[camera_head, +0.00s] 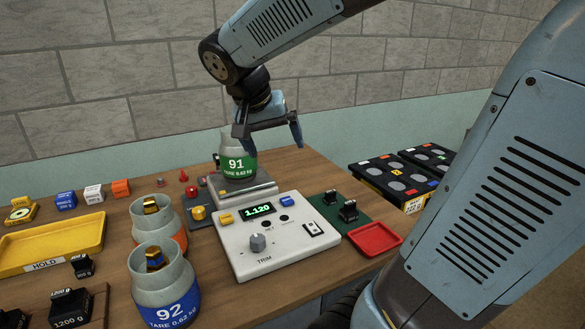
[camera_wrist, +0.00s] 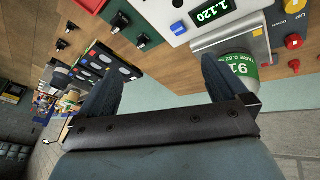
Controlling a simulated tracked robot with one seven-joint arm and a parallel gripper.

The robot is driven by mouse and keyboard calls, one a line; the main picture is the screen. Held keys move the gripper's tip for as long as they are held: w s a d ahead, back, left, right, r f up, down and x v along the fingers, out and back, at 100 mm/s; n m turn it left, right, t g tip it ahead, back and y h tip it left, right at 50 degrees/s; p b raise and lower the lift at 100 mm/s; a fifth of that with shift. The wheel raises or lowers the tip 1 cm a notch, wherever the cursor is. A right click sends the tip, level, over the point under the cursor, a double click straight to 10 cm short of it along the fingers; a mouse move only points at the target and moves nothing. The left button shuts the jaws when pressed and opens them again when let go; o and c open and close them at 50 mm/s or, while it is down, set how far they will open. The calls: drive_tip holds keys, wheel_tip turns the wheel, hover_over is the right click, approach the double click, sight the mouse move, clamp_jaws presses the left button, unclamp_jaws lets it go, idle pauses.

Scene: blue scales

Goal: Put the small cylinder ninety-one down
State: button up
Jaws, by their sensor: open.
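The small cylinder ninety-one (camera_head: 236,165) is grey with a green band marked 91. It stands upright on the metal pan (camera_head: 252,190) of the scale, whose display (camera_head: 258,211) reads 1.120. My gripper (camera_head: 268,132) is open, with its fingers spread just above and to the right of the cylinder's top. One finger overlaps the cylinder's upper edge in the head view, so I cannot tell whether they touch. In the wrist view, cylinder ninety-one (camera_wrist: 240,65) shows beside the right finger, not between the fingers of my gripper (camera_wrist: 162,55).
Cylinder 92 (camera_head: 167,295) and an orange-banded cylinder (camera_head: 160,230) stand left of the scale's white console (camera_head: 275,250). A yellow HOLD tray (camera_head: 70,240) lies at far left. A red tray (camera_head: 375,239) and black weights (camera_head: 348,210) are at right.

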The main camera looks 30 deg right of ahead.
drive_tip(key=s+a+n+t+y, duration=0.1)
drive_tip(key=s+n+t+y, duration=0.2)
drive_tip(key=s, duration=0.8)
drive_tip(key=shift+a+f+n+y, duration=0.15)
drive_tip(key=shift+f+n+y, duration=0.3)
drive_tip(key=shift+n+y, duration=0.7)
drive_tip(key=shift+n+h, duration=0.25)
idle(3.8)
